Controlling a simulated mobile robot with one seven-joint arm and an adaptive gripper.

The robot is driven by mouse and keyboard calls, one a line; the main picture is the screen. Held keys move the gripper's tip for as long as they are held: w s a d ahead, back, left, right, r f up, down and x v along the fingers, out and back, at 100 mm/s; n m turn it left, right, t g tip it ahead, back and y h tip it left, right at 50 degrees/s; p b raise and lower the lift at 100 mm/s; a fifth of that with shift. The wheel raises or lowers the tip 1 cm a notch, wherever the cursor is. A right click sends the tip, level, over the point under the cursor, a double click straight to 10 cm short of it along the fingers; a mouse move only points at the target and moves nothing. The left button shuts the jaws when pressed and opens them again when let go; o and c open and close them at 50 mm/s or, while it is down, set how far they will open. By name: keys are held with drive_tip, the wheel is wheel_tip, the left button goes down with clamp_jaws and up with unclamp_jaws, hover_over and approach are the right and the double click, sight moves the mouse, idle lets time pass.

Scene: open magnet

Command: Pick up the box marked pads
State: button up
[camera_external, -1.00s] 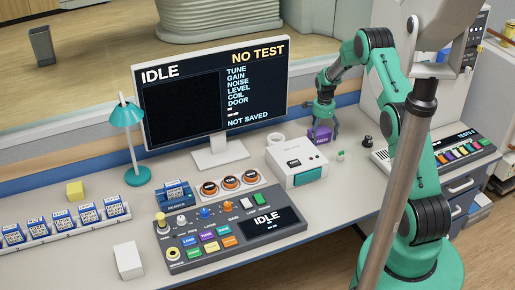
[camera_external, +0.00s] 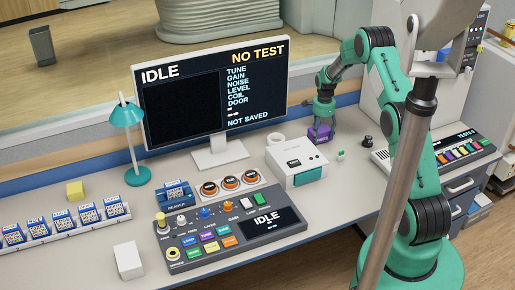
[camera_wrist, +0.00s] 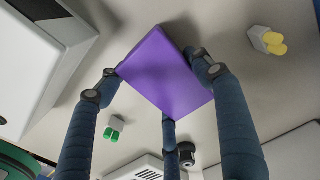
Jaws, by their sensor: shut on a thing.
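The purple box (camera_external: 319,133) marked pads stands on the desk behind the white device, at the right of the monitor. My gripper (camera_external: 323,117) is over it from above, with its fingers down at the box's sides. In the wrist view the box's plain purple top (camera_wrist: 165,72) fills the middle, and the dark blue fingers (camera_wrist: 160,88) press against its edges from several sides. The gripper is shut on the box. Its marking shows only in part in the external view. I cannot tell whether the box's underside touches the desk.
A white device (camera_external: 297,163) stands close in front of the box. A small green-topped item (camera_external: 341,155) and a black knob (camera_external: 368,141) lie to its right. The monitor (camera_external: 210,95) is to the left. A yellow-ended item (camera_wrist: 268,41) shows in the wrist view.

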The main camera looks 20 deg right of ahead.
sight(321, 130)
wheel_tip(321, 130, up, 9)
drive_tip(key=shift+r+p, duration=0.1)
drive_tip(key=shift+p, duration=0.65)
